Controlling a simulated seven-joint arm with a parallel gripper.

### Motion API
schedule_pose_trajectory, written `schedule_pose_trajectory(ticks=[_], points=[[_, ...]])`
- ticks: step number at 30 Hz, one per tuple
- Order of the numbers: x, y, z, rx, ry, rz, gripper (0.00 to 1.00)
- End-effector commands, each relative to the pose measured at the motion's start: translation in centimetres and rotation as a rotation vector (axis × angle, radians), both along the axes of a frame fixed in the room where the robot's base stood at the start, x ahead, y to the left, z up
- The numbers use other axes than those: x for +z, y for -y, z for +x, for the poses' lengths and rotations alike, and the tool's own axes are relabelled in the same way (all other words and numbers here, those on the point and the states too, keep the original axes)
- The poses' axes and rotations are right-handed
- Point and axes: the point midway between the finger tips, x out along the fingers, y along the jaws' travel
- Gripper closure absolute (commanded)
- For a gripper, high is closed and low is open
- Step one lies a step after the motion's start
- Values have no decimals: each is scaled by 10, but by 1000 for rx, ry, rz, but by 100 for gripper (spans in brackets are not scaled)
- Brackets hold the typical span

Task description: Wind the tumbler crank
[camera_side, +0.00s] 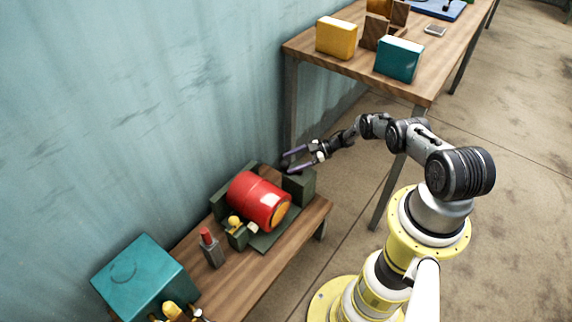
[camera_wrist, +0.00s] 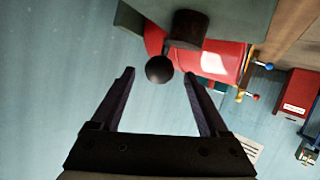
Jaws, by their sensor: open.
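The tumbler is a red drum (camera_side: 258,201) lying on a dark green stand (camera_side: 298,186) on the low bench. The drum also shows in the wrist view (camera_wrist: 222,60), partly behind a green block. The crank's round black knob (camera_wrist: 159,69) shows in the wrist view, beside a dark cylindrical part (camera_wrist: 187,30). My gripper (camera_side: 288,162) is open and empty at the drum's far right end. In the wrist view its fingertips (camera_wrist: 159,75) lie either side of the knob in the picture; I cannot tell whether they touch it. The crank is hardly visible in the side view.
The low wooden bench (camera_side: 240,287) also carries a teal box (camera_side: 146,275) and a grey bottle with a red cap (camera_side: 211,248). A teal wall runs close behind. A taller table (camera_side: 350,72) with yellow and teal boxes stands behind my arm. The floor between is clear.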

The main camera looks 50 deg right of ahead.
Motion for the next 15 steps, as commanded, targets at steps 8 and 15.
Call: schedule_pose_trajectory(ticks=[8,15], points=[[24,44,-40,-3,0,0,22],[37,66,-63,1,0,0,22]])
